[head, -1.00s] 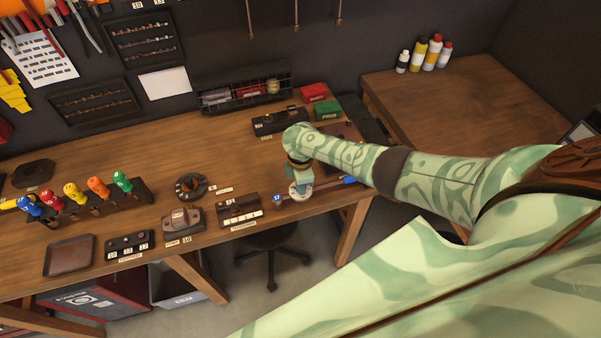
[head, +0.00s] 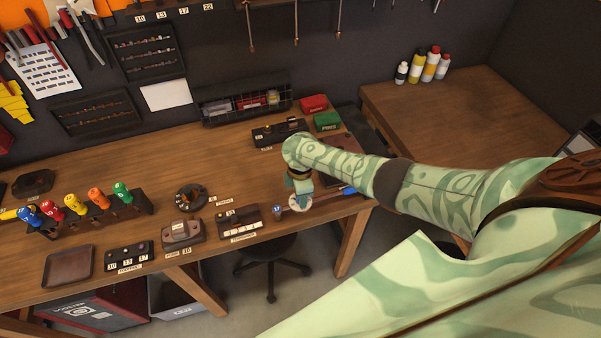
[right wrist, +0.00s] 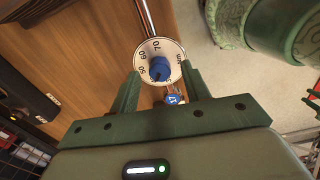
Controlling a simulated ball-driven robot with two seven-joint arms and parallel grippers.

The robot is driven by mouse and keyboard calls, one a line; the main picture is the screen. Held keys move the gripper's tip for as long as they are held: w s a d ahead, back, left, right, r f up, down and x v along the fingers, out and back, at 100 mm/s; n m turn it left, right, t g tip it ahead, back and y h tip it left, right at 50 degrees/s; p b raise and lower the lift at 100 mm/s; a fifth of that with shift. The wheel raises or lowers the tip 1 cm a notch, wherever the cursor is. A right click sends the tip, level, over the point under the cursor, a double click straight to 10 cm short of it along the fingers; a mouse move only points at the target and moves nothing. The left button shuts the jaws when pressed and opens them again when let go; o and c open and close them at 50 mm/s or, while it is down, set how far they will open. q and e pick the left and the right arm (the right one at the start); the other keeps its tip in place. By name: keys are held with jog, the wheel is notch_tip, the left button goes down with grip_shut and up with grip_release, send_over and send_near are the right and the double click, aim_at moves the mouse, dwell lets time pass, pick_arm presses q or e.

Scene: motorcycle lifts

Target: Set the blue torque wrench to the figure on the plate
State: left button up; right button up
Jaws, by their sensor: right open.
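The blue torque wrench lies near the front edge of the bench, its blue handle (head: 349,190) to the right of my right gripper in the head view. In the right wrist view its white round dial (right wrist: 165,48) reads 50, 60, 70 and Nm around a blue knob (right wrist: 159,69). My right gripper (right wrist: 160,80) is open, with its fingers on either side of the dial; contact cannot be told. A blue end marked 17 (right wrist: 173,99) shows below the dial. The knob's exact setting is unclear. I cannot make out the plate's figure. My left gripper is out of view.
A black holder (head: 240,222) and a grey-brown device (head: 180,232) stand left of the wrench. A rack with several coloured-handled tools (head: 98,212) is farther left. Bare wood lies between.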

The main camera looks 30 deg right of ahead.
notch_tip(320, 180, up, 16)
jog(key=p, duration=0.4)
jog(key=shift+f, duration=0.2)
